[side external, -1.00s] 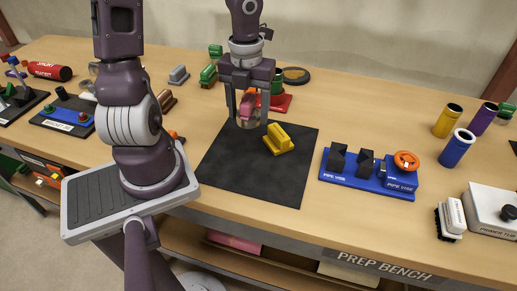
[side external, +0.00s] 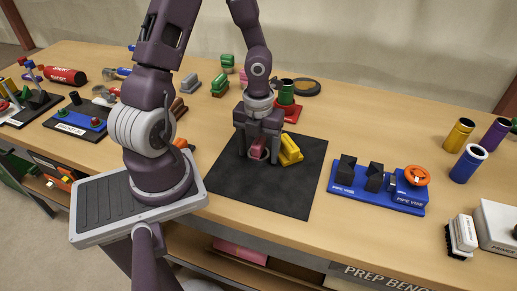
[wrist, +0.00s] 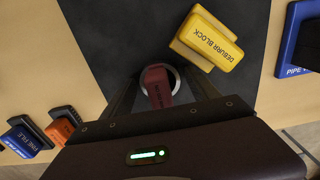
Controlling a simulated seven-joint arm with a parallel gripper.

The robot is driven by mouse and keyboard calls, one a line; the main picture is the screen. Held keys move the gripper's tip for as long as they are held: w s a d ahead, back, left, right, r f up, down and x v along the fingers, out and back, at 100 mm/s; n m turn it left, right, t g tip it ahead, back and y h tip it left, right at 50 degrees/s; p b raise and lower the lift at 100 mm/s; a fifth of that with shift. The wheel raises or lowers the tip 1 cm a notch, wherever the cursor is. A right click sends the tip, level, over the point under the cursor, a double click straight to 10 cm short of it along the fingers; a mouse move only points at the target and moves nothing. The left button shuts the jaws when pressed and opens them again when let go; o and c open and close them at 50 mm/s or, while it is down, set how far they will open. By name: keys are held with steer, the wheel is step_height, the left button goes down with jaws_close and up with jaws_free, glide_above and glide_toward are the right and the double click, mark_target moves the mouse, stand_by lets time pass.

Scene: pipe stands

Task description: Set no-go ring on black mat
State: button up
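The no-go ring is a grey ring with a dark red handle block (side external: 257,149). It is between the fingers of my gripper (side external: 259,154), low over the left upper part of the black mat (side external: 262,190). In the wrist view the ring (wrist: 158,84) sits between the two fingertips, with its pale rim against them, and the mat (wrist: 135,30) lies beneath. My gripper appears shut on the ring. Whether the ring's underside touches the mat is hidden.
A yellow deburr block (side external: 289,150) stands on the mat just right of my gripper. A blue pipe vise (side external: 378,192) stands right of the mat. A red stand with a green pipe (side external: 286,100) is behind. The mat's front part is clear.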

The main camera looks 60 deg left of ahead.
mark_target(258, 140)
step_height(258, 140, up, 11)
steer(key=shift+a+r, duration=0.1)
steer(key=shift+r, duration=0.6)
steer(key=s+d+r+n+t, duration=0.2)
steer(key=s+d+r+n, duration=0.2)
steer(key=n, duration=0.9)
steer(key=s+d+r+n+t, duration=0.3)
steer(key=s+d+r+n, duration=0.2)
steer(key=n, duration=0.9)
steer(key=shift+s+d+r+t, duration=0.2)
steer(key=shift+d+r+t, duration=0.1)
steer(key=shift+d+r, duration=0.9)
steer(key=shift+a+r, duration=0.2)
steer(key=shift+a, duration=0.1)
